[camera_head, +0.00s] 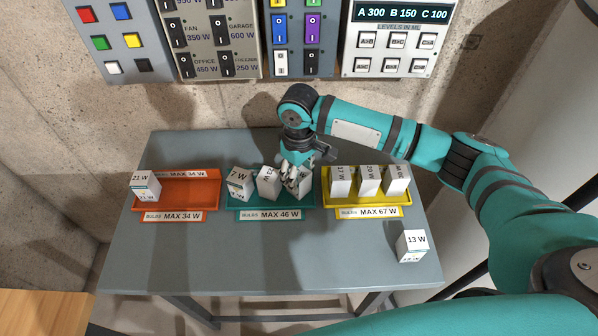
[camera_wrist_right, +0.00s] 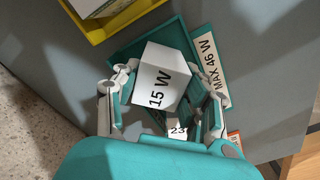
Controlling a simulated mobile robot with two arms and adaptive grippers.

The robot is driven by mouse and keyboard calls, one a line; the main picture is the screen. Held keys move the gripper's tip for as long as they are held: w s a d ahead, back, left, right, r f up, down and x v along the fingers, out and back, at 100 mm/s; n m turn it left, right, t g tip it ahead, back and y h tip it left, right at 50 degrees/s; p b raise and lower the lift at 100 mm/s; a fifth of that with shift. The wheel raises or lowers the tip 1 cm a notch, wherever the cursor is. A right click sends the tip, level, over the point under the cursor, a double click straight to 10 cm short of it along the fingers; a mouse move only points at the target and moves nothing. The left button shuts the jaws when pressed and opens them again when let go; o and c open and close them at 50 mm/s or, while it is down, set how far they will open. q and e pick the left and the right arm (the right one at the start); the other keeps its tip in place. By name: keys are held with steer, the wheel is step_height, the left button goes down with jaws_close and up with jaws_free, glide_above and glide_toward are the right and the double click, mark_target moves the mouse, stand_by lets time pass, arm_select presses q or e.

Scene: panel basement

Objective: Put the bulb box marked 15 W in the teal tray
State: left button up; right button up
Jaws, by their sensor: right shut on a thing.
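The bulb box marked 15 W (camera_wrist_right: 160,85) is a white box between the fingers of my right gripper (camera_wrist_right: 165,112), which is shut on it. In the head view this gripper (camera_head: 297,172) points down at the right end of the teal tray (camera_head: 232,210), labelled MAX 46 W. The held box (camera_head: 305,186) is there, partly covered by the fingers. The wrist view shows the teal tray (camera_wrist_right: 172,34) under the box. I cannot tell whether the box touches the tray floor. My left gripper is not in view.
The teal tray also holds a 7 W box (camera_head: 239,181) and a box (camera_head: 268,182) marked 23. The orange tray (camera_head: 190,190) holds a 21 W box (camera_head: 145,185). The yellow tray (camera_head: 366,200) holds several boxes. A 13 W box (camera_head: 411,246) stands front right. The table's front is mostly clear.

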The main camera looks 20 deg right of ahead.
steer(key=shift+f, duration=0.25)
steer(key=o, duration=1.1)
steer(key=shift+f, duration=0.1)
steer(key=shift+o, duration=0.2)
step_height(320, 180, up, 12)
steer(key=b, duration=0.2)
steer(key=shift+b, duration=0.4)
